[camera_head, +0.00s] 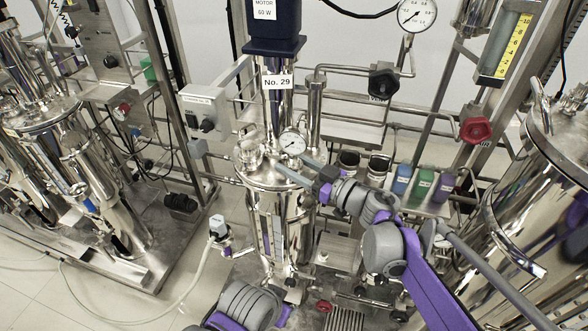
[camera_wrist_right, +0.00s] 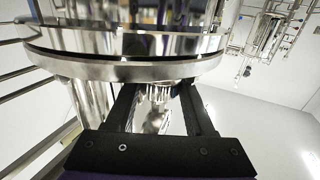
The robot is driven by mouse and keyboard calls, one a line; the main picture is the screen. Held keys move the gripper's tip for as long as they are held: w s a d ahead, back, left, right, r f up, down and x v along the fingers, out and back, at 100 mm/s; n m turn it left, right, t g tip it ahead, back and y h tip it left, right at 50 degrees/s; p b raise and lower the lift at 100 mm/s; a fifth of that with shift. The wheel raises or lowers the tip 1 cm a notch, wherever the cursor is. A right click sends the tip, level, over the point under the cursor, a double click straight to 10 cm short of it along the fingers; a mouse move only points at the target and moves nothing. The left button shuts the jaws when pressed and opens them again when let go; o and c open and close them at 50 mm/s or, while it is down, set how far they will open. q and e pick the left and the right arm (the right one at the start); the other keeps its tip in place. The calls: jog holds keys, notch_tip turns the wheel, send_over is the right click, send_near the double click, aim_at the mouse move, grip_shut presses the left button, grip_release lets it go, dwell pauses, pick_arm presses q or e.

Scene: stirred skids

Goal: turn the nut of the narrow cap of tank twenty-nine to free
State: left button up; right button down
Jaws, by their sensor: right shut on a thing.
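Tank twenty-nine (camera_head: 262,183) is a polished steel vessel in the middle of the head view, under a "No. 29" label (camera_head: 277,82). My right gripper (camera_head: 290,163) reaches in from the right, its fingers over the tank lid beside the round gauge. In the right wrist view, my right gripper (camera_wrist_right: 158,92) is shut on a small ridged chrome nut (camera_wrist_right: 158,88) of the narrow cap, below the wide steel flange (camera_wrist_right: 130,70) in that picture. The fingers hide the nut in the head view. Only part of my left arm shows at the bottom; its gripper is out of view.
A pressure gauge (camera_head: 292,142) stands on the lid close to the fingers. A dark motor (camera_head: 272,28) is above the tank. Pipes and a red handwheel (camera_head: 474,130) are at the right. Coloured bottles (camera_head: 421,186) stand behind my right arm. A large steel vessel (camera_head: 545,190) is far right.

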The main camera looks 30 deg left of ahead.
jog(key=n+g, duration=0.2)
jog(key=g, duration=0.2)
jog(key=shift+w+f+n, duration=0.1)
jog(key=shift+n, duration=0.3)
jog(key=n+g, duration=0.1)
jog(key=g, duration=0.2)
jog(key=shift+n, duration=0.4)
jog(key=n+g+h+p, duration=0.1)
jog(key=n+g+h, duration=0.1)
jog(key=g, duration=0.2)
jog(key=shift+n, duration=0.3)
jog(key=n+g+h+p, duration=0.1)
jog(key=g+p, duration=0.1)
jog(key=p, duration=0.1)
jog(key=n+g+h+p, duration=0.2)
jog(key=p, duration=0.1)
jog(key=shift+r+p, duration=0.2)
jog(key=shift+p, duration=0.2)
jog(key=shift+f+n+g+h+p, duration=0.1)
jog(key=shift+n+g+h+p, duration=0.55)
jog(key=shift+p, duration=0.4)
jog(key=shift+s, duration=0.2)
jog(key=shift+c, duration=1.3)
grip_release()
